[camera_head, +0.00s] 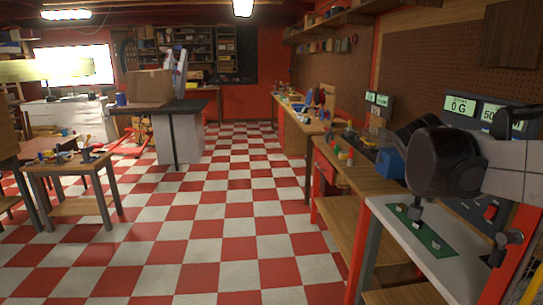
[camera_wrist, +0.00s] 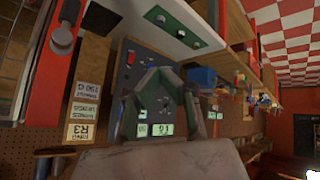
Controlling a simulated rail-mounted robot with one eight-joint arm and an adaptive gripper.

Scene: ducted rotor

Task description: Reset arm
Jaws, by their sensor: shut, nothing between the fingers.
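My gripper (camera_wrist: 164,73) shows in the wrist view with its fingertips together and nothing between them. It is in front of a dark panel (camera_wrist: 128,82) with knobs and a red button, apart from it as far as I can tell. In the head view my arm (camera_head: 445,165) reaches in from the right edge, above the white-topped bench (camera_head: 388,225).
A green strip (camera_head: 425,236) with small knobs lies on the white bench top. Lit displays (camera_head: 461,106) stand behind my arm, and a blue bin (camera_head: 391,162) is just left of it. The checkered floor (camera_head: 225,220) is open to the left.

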